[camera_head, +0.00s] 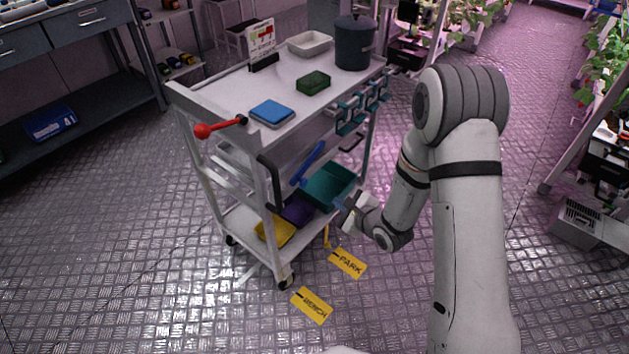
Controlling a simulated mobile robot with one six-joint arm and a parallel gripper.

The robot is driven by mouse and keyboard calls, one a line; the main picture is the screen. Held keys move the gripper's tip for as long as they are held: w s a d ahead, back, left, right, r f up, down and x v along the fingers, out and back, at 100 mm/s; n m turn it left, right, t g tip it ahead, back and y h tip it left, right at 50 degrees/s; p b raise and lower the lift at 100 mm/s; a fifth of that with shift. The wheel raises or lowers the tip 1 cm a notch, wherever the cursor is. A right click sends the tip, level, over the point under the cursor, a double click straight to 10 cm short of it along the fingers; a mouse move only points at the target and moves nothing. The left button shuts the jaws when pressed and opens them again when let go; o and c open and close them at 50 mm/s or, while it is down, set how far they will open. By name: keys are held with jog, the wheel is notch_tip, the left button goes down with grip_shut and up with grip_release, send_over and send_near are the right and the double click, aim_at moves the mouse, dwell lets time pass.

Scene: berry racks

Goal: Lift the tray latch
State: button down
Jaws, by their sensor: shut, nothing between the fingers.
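A red lever with a round red knob (203,131) sticks out to the left from the near left corner of the white cart (178,92), at top height. It lies close to level. It is the only latch-like part that I can make out, and I cannot tell for sure that it is the tray latch. My gripper (342,204) is shut and empty. It is low beside the cart's right side, in front of the teal bin (330,184), well below and to the right of the lever. Whether the fingertips touch the bin is too small to tell.
The cart top bears a blue sponge-like block (272,112), a green block (314,82), a white dish (310,43), a dark pot (354,44) and a sign (262,42). Yellow floor tags (347,263) lie at the cart's near right. The floor on the left is clear.

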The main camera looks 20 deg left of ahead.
jog(key=w+a+b, duration=0.1)
jog(key=w+a, duration=0.2)
jog(key=a, duration=0.6)
jog(key=shift+w+f, duration=0.35)
jog(key=shift+f, duration=0.05)
jog(key=r+p, duration=0.1)
jog(key=s+r+p, duration=0.1)
jog(key=r, duration=0.1)
jog(key=r+p, duration=0.1)
jog(key=r, duration=0.1)
jog(key=shift+s+a, duration=0.2)
jog(key=shift+a, duration=0.1)
jog(key=shift+f+y, duration=0.1)
jog(key=shift+y, duration=0.2)
